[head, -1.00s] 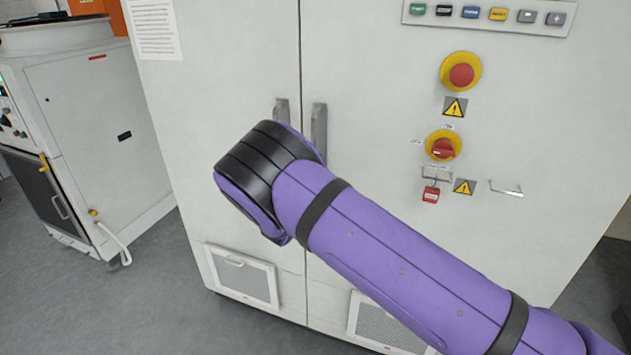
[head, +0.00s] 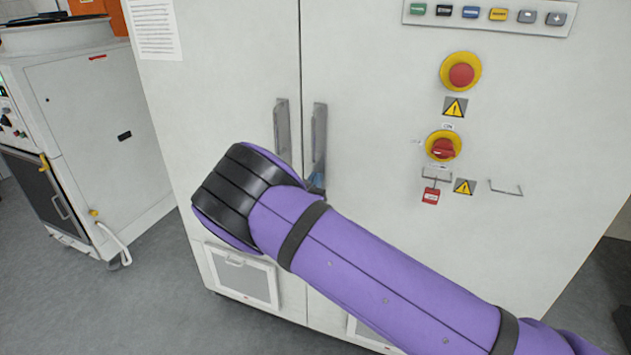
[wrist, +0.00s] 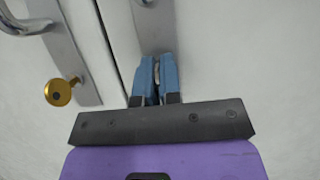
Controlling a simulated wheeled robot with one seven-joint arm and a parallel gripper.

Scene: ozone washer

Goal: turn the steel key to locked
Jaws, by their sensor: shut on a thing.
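The steel key (wrist: 158,73) shows in the wrist view as a small silver-grey piece between my blue fingertips, below the right door handle. My gripper (wrist: 157,82) is shut on it, and the fingers hide most of the key and its lock. I cannot tell which way the key is turned. In the head view my purple arm hides the key, and only a bit of my blue gripper (head: 317,181) shows by the lower end of the right handle.
A brass key (wrist: 58,92) sticks out of the left door's handle plate, close left of my gripper. Two handles, the left (head: 282,125) and right (head: 319,135), flank the door seam. A red-yellow rotary switch (head: 443,146) and padlock (head: 430,195) are farther right.

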